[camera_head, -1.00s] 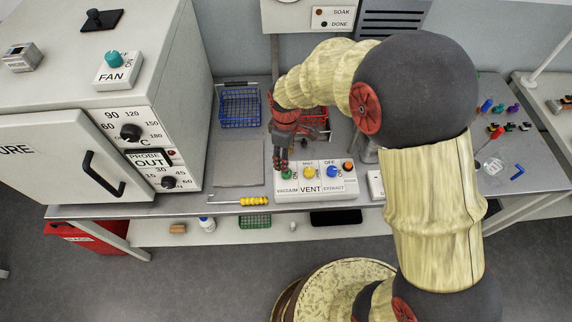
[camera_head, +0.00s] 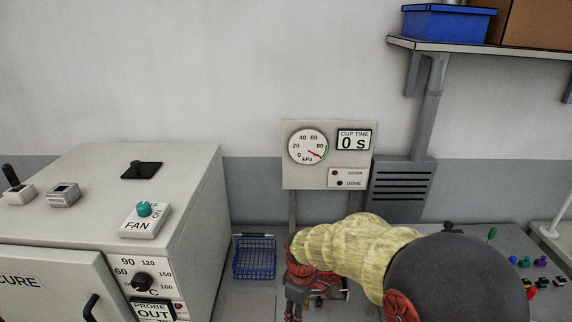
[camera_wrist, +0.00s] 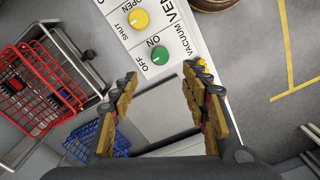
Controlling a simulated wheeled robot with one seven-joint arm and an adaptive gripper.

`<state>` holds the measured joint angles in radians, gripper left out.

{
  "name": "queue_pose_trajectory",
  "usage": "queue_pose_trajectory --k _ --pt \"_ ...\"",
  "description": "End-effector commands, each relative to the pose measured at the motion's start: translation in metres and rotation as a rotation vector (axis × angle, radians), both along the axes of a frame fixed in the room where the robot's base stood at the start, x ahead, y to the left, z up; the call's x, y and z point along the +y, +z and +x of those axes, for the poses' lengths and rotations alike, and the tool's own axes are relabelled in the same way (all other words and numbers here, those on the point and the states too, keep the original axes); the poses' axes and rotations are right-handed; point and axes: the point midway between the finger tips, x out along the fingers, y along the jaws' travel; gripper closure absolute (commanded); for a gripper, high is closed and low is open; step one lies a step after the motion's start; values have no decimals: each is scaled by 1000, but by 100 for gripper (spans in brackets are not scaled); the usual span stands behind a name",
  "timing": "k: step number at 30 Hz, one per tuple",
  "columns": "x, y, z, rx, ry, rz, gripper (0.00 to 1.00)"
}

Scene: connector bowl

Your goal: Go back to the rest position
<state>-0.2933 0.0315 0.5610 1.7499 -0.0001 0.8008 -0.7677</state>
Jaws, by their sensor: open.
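My gripper (camera_head: 293,302) hangs at the bottom of the head view, in front of the bench, with its lower end near the picture edge. In the wrist view its two fingers (camera_wrist: 160,86) stand apart with nothing between them. Beyond the fingertips lies the white control panel (camera_wrist: 178,38). Its green vacuum knob (camera_wrist: 160,56) is beside the ON and OFF marks, and its yellow vent knob (camera_wrist: 138,19) is beside OPEN and SHUT. I see no contact between the fingers and the knobs.
A blue basket (camera_head: 254,259) stands right of the oven (camera_head: 190,215). A red basket (camera_wrist: 42,85) lies left of the fingers in the wrist view. A wall gauge (camera_head: 307,147) has its needle past 80; the display (camera_head: 354,140) reads 0 s. A shelf (camera_head: 480,50) is upper right.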

Motion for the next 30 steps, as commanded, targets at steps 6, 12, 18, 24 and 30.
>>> queue_pose_trajectory --k 6,12,18,24,30 --pt "-9 -9 -30 57 -208 -25 54" --pt "-30 28 -70 41 -453 -23 54" --pt "-58 72 -105 -24 -660 13 54" --pt "-91 117 -151 -136 -864 90 54" --pt "-119 151 -189 -281 -975 180 54"
